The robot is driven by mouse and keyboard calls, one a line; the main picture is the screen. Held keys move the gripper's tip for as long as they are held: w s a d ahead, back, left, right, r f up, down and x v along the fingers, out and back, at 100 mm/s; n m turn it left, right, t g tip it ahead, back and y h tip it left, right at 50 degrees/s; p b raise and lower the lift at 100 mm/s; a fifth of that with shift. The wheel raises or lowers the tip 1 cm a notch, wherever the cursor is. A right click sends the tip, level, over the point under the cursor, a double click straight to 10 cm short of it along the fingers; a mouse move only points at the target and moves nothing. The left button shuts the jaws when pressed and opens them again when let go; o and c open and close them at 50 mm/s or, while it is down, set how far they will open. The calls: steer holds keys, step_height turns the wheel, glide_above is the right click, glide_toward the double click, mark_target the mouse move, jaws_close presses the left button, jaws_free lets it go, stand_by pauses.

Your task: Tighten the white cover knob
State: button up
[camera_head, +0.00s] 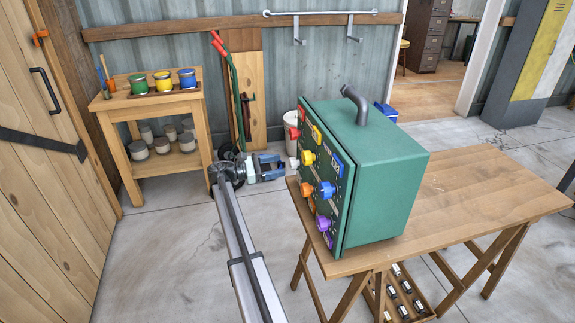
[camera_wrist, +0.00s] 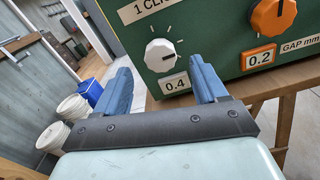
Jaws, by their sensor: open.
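The white cover knob (camera_wrist: 160,54) is on the dark green panel in the wrist view, under a partly cut-off "1 CLE" label and above a plate reading 0.4. My gripper (camera_wrist: 161,75) is open. Its two blue fingers point at the panel, one to each side of the knob in the picture, with nothing between them; I cannot tell the exact gap to the knob. In the head view my gripper (camera_head: 284,166) is at the left, knob-bearing face of the green box (camera_head: 385,180). The white knob is hard to make out there.
An orange knob (camera_wrist: 273,16) with a 0.2 plate is right of the white one. Yellow (camera_head: 309,158), blue (camera_head: 327,190) and purple (camera_head: 323,223) knobs also stick out from the panel. The box stands on a wooden table (camera_head: 470,195). A paint-pot shelf (camera_head: 160,105) stands behind left.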

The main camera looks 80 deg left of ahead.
mark_target(290, 164)
steer(key=shift+w, duration=2.45)
steer(key=c, duration=1.1)
